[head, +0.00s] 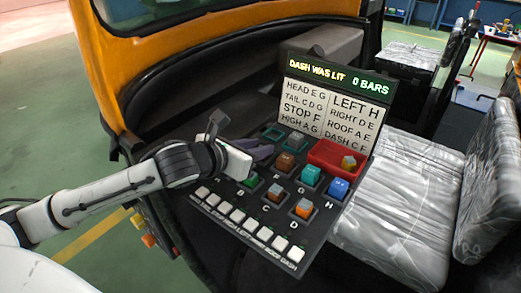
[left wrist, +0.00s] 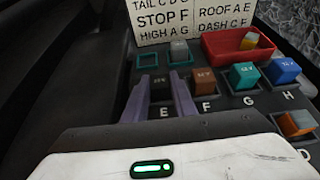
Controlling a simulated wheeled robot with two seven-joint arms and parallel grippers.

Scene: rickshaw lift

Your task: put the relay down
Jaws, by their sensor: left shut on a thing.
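My left gripper (head: 262,152) reaches over the left part of the relay panel (head: 225,205). In the left wrist view its two purple fingers (left wrist: 162,95) are shut on a dark relay (left wrist: 160,84). That relay is right behind the letter E; whether it sits in the socket or just above it I cannot tell. In the head view the gripper hides it. To its right stand a brown relay (left wrist: 204,80) at F, a teal relay (left wrist: 243,76) at G and a blue relay (left wrist: 281,70) at H. My right gripper is not in view.
A sign board (head: 330,110) stands behind. White switches (head: 238,216) line the front. Silver seats (head: 390,195) are at right.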

